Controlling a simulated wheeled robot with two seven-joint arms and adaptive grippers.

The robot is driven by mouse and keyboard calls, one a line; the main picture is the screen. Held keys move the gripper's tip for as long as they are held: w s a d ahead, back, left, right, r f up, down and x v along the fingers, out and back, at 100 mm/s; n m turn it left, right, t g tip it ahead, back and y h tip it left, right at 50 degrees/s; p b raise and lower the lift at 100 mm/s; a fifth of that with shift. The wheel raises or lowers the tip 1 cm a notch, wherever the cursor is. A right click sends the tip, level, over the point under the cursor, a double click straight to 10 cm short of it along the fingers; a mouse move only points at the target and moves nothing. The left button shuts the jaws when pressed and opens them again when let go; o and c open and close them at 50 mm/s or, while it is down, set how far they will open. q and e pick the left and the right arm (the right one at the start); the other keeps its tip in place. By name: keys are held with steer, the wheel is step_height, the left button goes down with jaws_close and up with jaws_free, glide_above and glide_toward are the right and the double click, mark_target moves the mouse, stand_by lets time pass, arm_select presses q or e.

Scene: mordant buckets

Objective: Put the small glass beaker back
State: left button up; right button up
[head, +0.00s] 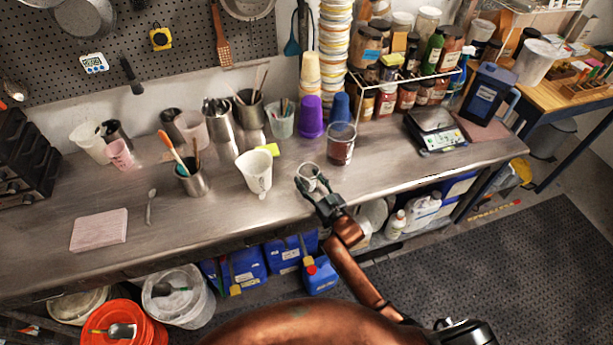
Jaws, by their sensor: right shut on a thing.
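The small glass beaker (308,172) is at the middle of the steel bench, toward its front edge. My right gripper (314,187) is at the near side of the beaker and is shut on it. The gripper partly hides the beaker's lower part, so I cannot tell whether its base touches the bench. My left gripper does not show.
A white measuring jug (256,172) stands left of the beaker, and a dark-filled glass jar (341,144) stands behind it to the right. Purple cups (311,117) are farther back. A scale (436,131) sits to the right. The bench (385,168) is clear between jar and scale.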

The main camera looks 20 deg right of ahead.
mark_target(316, 185)
steer(key=shift+p+x, duration=0.4)
steer(key=shift+x, duration=0.7)
steer(key=shift+f, duration=0.15)
steer(key=shift+f, duration=0.15)
steer(key=o, duration=1.2)
steer(key=shift+c, duration=0.2)
steer(key=shift+o, duration=0.3)
steer(key=shift+f+b, duration=0.15)
steer(key=shift+b, duration=0.35)
steer(key=v, duration=0.8)
steer(key=shift+w+d+r, duration=0.1)
steer(key=shift+d+r, duration=0.25)
